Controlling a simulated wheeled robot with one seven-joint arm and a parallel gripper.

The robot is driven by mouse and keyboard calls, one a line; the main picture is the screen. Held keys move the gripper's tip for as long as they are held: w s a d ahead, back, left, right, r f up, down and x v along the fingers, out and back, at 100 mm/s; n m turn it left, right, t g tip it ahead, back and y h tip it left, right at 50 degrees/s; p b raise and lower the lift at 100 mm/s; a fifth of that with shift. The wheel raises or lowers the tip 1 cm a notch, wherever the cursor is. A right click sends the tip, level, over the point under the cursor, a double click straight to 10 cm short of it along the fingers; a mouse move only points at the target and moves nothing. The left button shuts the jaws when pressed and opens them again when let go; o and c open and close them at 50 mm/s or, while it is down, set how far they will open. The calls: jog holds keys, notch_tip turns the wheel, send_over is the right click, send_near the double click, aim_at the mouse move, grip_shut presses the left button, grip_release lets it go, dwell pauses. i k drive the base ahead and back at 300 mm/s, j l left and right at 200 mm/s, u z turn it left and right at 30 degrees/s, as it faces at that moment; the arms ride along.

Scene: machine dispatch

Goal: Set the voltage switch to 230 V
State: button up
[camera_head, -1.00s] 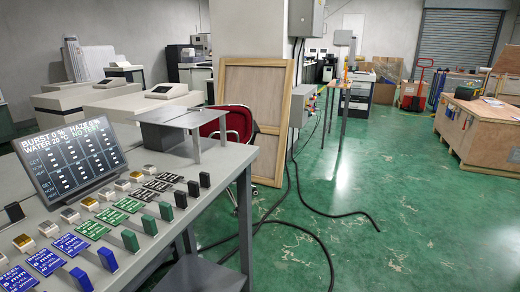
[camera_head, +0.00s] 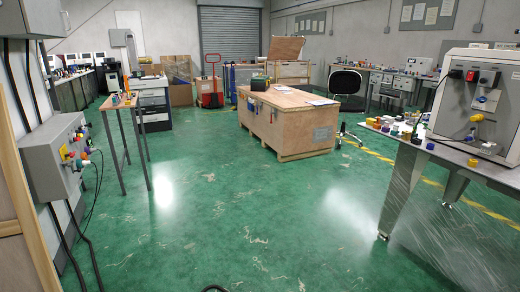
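I cannot make out which control is the voltage switch; no 230 V marking is legible. A grey machine (camera_head: 482,100) on the right bench carries a red switch (camera_head: 472,76), a black switch (camera_head: 455,74) and a blue knob (camera_head: 481,99) on its side. A grey wall box (camera_head: 55,160) at the left carries several red, yellow and dark fittings on its front and side. My gripper is not in view.
The metal bench (camera_head: 455,161) at right holds small coloured parts. A wooden crate (camera_head: 290,130) stands mid-room, with a red pallet truck (camera_head: 211,92) behind. A small table (camera_head: 120,106) stands at left. Dark cables run down the left. The green floor (camera_head: 230,220) between is clear.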

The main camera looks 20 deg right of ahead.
aim_at(482, 100)
jog(key=i+l+z, duration=0.1)
jog(key=i+z, duration=0.65)
jog(key=z, duration=0.15)
jog(key=i+j+z, duration=0.1)
jog(key=i+z, duration=0.25)
jog(key=z, duration=0.15)
jog(key=i+j+z, duration=0.25)
jog(key=z, duration=0.2)
jog(key=i+j+z, duration=0.15)
jog(key=j, duration=0.2)
jog(key=i+j+z, duration=0.1)
jog(key=i+j, duration=0.15)
jog(key=i+j+z, duration=0.15)
jog(key=j, duration=0.35)
jog(key=i+j+z, duration=0.1)
jog(key=j, duration=0.3)
jog(key=i+j+z, duration=0.15)
jog(key=j, duration=0.25)
